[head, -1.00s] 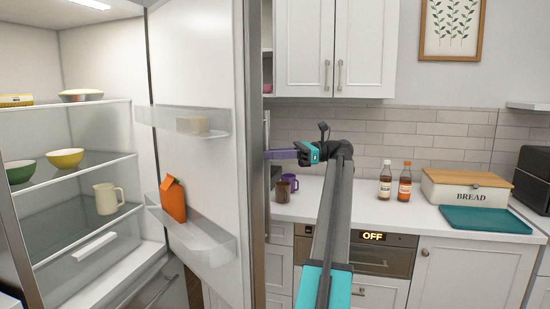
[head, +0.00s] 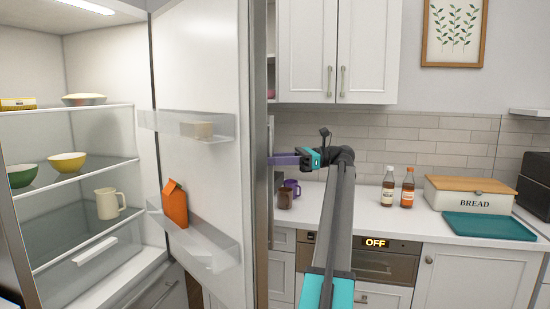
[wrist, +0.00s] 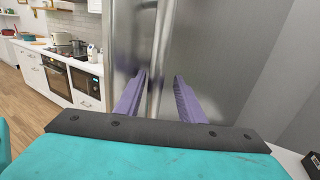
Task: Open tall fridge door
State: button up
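The tall fridge door (head: 200,75) stands wide open in the head view, its inner side with two clear shelves facing me. The lit fridge interior (head: 100,45) shows at the left. My gripper (head: 272,160) is on the door's outer side, just right of its edge; the door partly hides the fingertips. In the wrist view, my gripper's purple fingers (wrist: 160,85) are spread apart. A vertical metal handle bar (wrist: 158,70) lies between them, nearer the left finger, in front of the steel door face (wrist: 215,55). A gap shows on the right finger's side.
An orange carton (head: 174,203) stands on the door's lower shelf. Bowls and a cream jug (head: 108,204) are inside the fridge. The counter to the right holds mugs (head: 286,196), two bottles (head: 388,188), a bread box (head: 470,201) and a teal board (head: 488,227).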

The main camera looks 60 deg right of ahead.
jog(key=shift+r, duration=0.1)
jog(key=s+a+r+b, duration=0.5)
jog(key=s+a, duration=0.4)
jog(key=a, duration=0.4)
jog(key=shift+s+b, duration=0.35)
jog(key=shift+b, duration=0.55)
jog(key=shift+d, duration=0.1)
dwell(0.4)
